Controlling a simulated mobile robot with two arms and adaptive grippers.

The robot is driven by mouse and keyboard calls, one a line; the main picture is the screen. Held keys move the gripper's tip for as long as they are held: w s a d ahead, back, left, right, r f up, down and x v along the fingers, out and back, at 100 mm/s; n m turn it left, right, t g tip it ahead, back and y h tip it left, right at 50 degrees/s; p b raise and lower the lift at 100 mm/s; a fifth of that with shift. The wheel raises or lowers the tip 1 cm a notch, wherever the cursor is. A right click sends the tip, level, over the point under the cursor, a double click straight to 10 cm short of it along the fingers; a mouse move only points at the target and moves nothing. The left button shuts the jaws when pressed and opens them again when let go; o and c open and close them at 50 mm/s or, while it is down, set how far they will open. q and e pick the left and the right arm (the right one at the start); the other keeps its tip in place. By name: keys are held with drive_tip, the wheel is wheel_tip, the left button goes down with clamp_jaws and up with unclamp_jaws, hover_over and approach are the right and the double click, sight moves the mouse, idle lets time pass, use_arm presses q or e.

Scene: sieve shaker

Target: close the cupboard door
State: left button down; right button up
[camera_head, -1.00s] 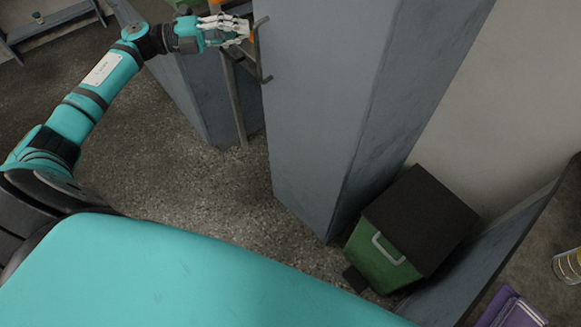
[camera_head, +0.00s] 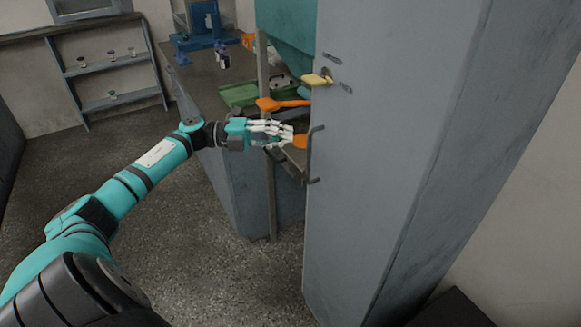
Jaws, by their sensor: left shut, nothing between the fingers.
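The cupboard (camera_head: 400,130) is a tall grey-blue cabinet right of centre. A dark bar handle (camera_head: 312,155) stands out from its left edge. No gap or inside shows, so I cannot tell from this angle how far the door stands open. My left gripper (camera_head: 289,133) is shut and empty just left of the handle's upper part. I cannot tell whether its fingertips touch the handle or the door. My right gripper is not in view.
A bench behind my left gripper carries a green tray (camera_head: 238,95), an orange-handled tool (camera_head: 280,104) and a blue device (camera_head: 205,42). A yellow piece (camera_head: 318,79) sits at the cupboard's edge. A shelf (camera_head: 112,98) stands far left. The floor (camera_head: 200,260) in front is clear.

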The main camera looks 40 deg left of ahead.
use_arm(q)
drive_tip(key=v, duration=1)
drive_tip(key=shift+a, duration=0.15)
drive_tip(key=w+a+f+n+t+y+p, duration=0.1)
drive_tip(key=a+f+n+t+y, duration=0.15)
drive_tip(key=f+n+y, duration=0.6)
drive_tip(key=a+f+n+t+y+p, duration=0.1)
drive_tip(key=f+n+t, duration=0.3)
drive_tip(key=f, duration=0.9)
drive_tip(key=s+d+f+n+g+y+p, duration=0.1)
drive_tip(key=s+f+n+g+y, duration=0.2)
drive_tip(key=f, duration=0.6)
drive_tip(key=s+d+f+n+g+y, duration=0.15)
drive_tip(key=s+f+n, duration=0.25)
drive_tip(key=f, duration=0.5)
drive_tip(key=s+d+f+n+g+y+p, duration=0.1)
drive_tip(key=s+d+f+n+g, duration=0.25)
drive_tip(key=s+d+f, duration=0.75)
drive_tip(key=s+d+f+n+g+p, duration=0.15)
drive_tip(key=s+d+f+g, duration=0.45)
drive_tip(key=s+f, duration=0.6)
drive_tip(key=s+d+n+g, duration=0.2)
drive_tip(key=s+d, duration=0.8)
drive_tip(key=s, duration=0.1)
drive_tip(key=shift+s+d, duration=0.2)
drive_tip(key=shift+s, duration=0.15)
